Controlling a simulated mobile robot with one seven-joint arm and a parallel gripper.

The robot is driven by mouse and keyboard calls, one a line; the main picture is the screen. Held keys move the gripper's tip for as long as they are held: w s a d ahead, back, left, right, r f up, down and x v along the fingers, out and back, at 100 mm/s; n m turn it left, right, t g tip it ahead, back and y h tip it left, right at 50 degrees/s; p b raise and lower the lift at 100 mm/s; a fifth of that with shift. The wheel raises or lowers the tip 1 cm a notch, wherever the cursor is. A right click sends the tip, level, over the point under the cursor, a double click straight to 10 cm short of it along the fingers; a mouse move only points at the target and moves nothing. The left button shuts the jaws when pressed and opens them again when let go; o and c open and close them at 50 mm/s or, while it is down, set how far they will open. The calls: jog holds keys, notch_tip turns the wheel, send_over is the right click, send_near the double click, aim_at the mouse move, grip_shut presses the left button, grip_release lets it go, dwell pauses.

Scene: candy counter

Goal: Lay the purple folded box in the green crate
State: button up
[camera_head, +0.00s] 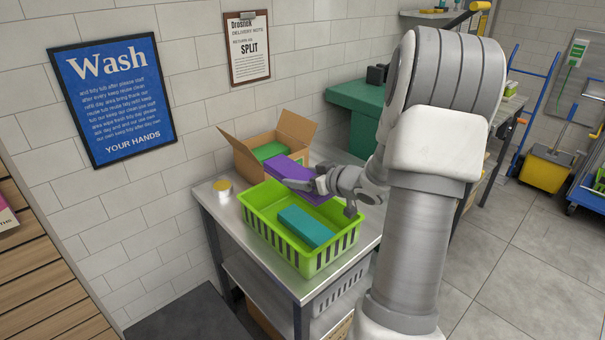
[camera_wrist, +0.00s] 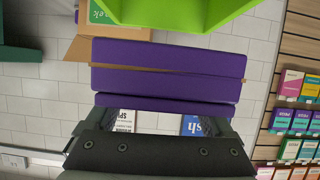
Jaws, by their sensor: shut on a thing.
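The purple folded box (camera_head: 291,172) is held in my gripper (camera_head: 318,186) above the back part of the green crate. It also shows large in the wrist view (camera_wrist: 166,70), across the front of my gripper (camera_wrist: 166,125), with a thin brown band along it. The green crate (camera_head: 317,263) stands on the metal table, and its rim also shows at the top of the wrist view (camera_wrist: 180,14). A teal box (camera_head: 305,226) lies inside the crate. The box appears above the crate floor; its exact height is hard to tell.
An open cardboard box (camera_head: 243,159) with a green item (camera_head: 269,151) inside stands behind the crate. A small round yellow-topped tin (camera_head: 222,187) sits at the left of the metal table (camera_head: 228,218). A dark green counter (camera_head: 352,101) is farther back.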

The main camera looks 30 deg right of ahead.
jog(key=shift+f+b, duration=3.45)
jog(key=shift+f, duration=2.2)
jog(key=shift+f, duration=0.3)
